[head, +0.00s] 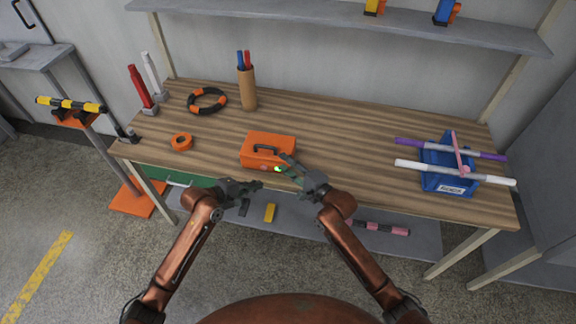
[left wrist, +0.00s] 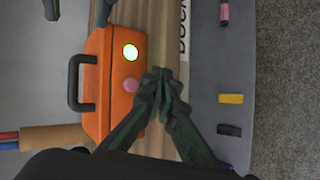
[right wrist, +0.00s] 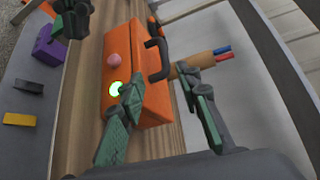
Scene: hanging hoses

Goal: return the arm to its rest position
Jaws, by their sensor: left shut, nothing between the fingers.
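My left gripper (head: 260,185) is shut and empty in front of the table's front edge. Its closed fingertips also show in the left wrist view (left wrist: 163,85). My right gripper (head: 284,165) is open at the front of the orange box (head: 268,147), with its fingers spread apart in the right wrist view (right wrist: 163,83). One right finger overlaps the box's front there; I cannot tell whether it touches. The box has a dark handle, a glowing green light (left wrist: 130,53) and a pink button (left wrist: 130,85).
The wooden table (head: 340,160) holds a blue bin (head: 447,182) with hoses across it, a black-and-orange ring (head: 207,101), an orange tape roll (head: 181,142) and a cylindrical holder (head: 248,90). A lower shelf (head: 310,226) lies beneath. The tabletop right of the box is clear.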

